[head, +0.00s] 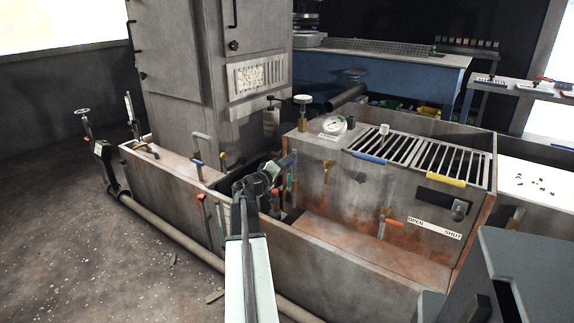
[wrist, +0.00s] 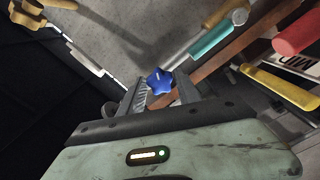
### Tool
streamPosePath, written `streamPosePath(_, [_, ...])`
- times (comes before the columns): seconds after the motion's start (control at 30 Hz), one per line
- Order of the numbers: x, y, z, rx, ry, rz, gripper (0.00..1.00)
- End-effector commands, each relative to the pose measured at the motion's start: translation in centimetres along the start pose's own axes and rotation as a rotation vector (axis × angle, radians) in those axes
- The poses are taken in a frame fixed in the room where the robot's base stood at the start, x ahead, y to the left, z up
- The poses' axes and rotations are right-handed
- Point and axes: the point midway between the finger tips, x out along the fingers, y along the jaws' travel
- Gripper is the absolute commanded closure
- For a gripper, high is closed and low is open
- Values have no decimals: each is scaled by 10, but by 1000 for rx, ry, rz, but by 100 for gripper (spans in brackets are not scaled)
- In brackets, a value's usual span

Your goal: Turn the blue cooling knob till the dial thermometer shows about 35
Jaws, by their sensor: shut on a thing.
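The blue knob (wrist: 158,80) is lobed, with a small pale mark on its face. In the wrist view my gripper (wrist: 160,90) is shut on it, with a finger on either side. In the head view my gripper (head: 288,161) is beside the near wall of the grey tank, and I cannot make out the knob there. The dial thermometer (head: 334,125) has a round white face and stands at the top left of the tank. Its needle is too small to read.
Close to my gripper in the wrist view are a teal handle (wrist: 212,38), a red handle (wrist: 300,32) and a yellow handle (wrist: 280,87). A brass valve (wrist: 35,12) is at upper left. The rusty tank (head: 365,190) carries a slotted grate (head: 425,155).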

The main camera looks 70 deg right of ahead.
Motion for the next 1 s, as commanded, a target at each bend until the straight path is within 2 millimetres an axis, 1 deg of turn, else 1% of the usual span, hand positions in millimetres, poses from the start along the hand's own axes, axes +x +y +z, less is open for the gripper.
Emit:
streamPosePath(0.03, [0, -1, -3, -31, 8, -2, 100])
streamPosePath(0.33, [0, -1, -4, -157, 9, -2, 100])
streamPosePath(0.57, [0, -1, -3, -188, 9, -2, 100])
streamPosePath(0.9, [0, -1, -3, -189, 9, -2, 100])
streamPosePath(0.93, [0, -1, -3, -189, 9, -2, 55])
streamPosePath(0.97, [0, -1, -3, -189, 8, -2, 46])
streamPosePath(1.0, [0, -1, -3, -188, 8, -2, 43])
